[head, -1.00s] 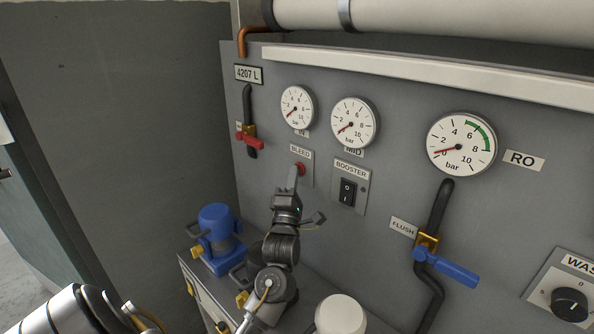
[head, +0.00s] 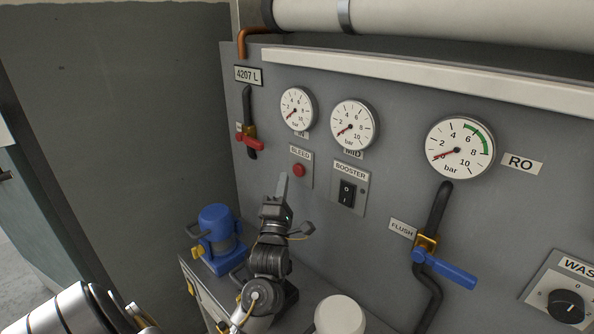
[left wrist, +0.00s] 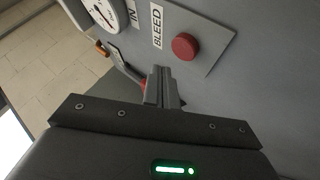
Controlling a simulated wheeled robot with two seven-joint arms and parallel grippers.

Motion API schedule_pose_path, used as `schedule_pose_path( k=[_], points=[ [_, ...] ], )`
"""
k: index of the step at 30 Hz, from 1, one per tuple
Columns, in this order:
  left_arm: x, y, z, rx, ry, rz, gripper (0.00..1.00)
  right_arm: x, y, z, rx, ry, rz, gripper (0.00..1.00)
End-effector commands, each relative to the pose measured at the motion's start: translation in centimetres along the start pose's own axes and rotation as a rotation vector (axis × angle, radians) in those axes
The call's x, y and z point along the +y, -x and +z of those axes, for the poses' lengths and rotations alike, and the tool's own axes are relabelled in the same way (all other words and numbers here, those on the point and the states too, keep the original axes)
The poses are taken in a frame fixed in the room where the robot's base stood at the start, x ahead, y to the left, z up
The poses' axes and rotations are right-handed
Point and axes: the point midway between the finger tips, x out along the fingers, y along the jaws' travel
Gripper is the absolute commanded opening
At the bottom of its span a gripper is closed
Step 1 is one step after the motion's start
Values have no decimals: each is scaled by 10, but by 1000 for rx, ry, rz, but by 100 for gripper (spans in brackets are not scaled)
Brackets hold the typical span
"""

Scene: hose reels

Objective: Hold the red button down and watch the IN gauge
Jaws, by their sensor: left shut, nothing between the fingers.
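The red button (head: 299,170) sits on a small grey plate labelled BLEED, and it shows in full. It also shows in the left wrist view (left wrist: 185,46), up and right of my fingers. My left gripper (head: 282,184) is shut and empty, its fingertips just left of and below the button in the head view. In the left wrist view the gripper (left wrist: 160,84) has clear space between its fingers and the button. The IN gauge (head: 297,109) is above the button, its needle at the lower left near 0. My right gripper is not in view.
The MID gauge (head: 353,124) and a black booster switch (head: 347,193) are right of the button. A red-handled valve (head: 249,140) is to the left. The RO gauge (head: 460,148) and a blue-handled valve (head: 444,268) are farther right. A blue pump (head: 219,238) stands lower left.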

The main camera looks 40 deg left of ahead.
Motion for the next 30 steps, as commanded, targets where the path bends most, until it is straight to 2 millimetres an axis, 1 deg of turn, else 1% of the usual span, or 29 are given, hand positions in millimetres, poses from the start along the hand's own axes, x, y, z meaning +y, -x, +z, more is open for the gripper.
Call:
schedule_pose_path(
  k=[6, 10, 30],
  points=[
    [12, 15, -11, 1, 0, 0, 0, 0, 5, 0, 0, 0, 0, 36],
    [15, 20, -15, 1, 1, 0, 0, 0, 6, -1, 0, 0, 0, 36],
    [16, 22, -16, 0, 1, 0, 0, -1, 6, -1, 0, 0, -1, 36]
  ],
)
